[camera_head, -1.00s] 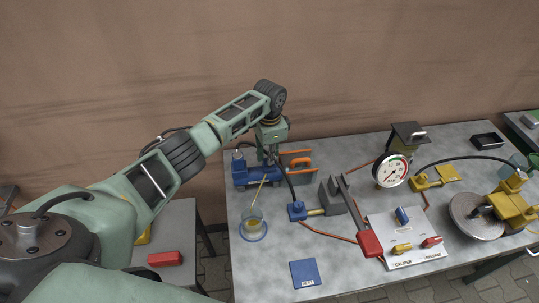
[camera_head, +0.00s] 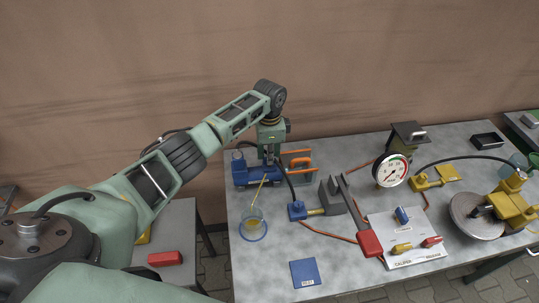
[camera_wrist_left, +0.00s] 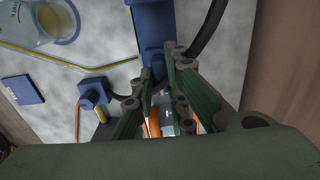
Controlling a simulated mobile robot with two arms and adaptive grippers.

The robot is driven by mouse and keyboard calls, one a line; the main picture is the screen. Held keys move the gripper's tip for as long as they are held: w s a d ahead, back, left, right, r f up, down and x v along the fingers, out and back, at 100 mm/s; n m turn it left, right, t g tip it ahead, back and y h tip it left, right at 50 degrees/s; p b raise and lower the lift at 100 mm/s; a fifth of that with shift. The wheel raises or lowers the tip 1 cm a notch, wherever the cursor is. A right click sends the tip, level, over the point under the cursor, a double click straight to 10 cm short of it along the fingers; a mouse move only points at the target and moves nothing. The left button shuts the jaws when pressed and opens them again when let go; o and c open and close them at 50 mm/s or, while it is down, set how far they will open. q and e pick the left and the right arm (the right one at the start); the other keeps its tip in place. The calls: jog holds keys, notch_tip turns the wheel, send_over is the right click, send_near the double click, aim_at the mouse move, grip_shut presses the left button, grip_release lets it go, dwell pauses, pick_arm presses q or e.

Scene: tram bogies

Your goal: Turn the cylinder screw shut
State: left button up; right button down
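The blue cylinder unit (camera_head: 243,176) lies at the back left of the table, and its blue body (camera_wrist_left: 152,28) also shows in the left wrist view. My left gripper (camera_head: 268,158) points down over its right part. In the left wrist view the two green fingers of my left gripper (camera_wrist_left: 158,72) stand a small gap apart, with blue body between their tips. The screw itself is hidden by the fingers, and I cannot tell whether they touch it. My right gripper is in neither view.
A glass jar (camera_head: 254,227) with yellow liquid and a yellow tube stands in front of the cylinder. Orange-handled parts (camera_head: 298,164) stand right behind the gripper. A blue valve block (camera_head: 298,210), a red-handled lever (camera_head: 369,242) and a round gauge (camera_head: 390,170) are further right.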

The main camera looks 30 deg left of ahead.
pick_arm(q)
jog(key=o, duration=0.4)
notch_tip(320, 180, up, 12)
jog(key=shift+r, duration=0.1)
dwell(0.5)
dwell(0.3)
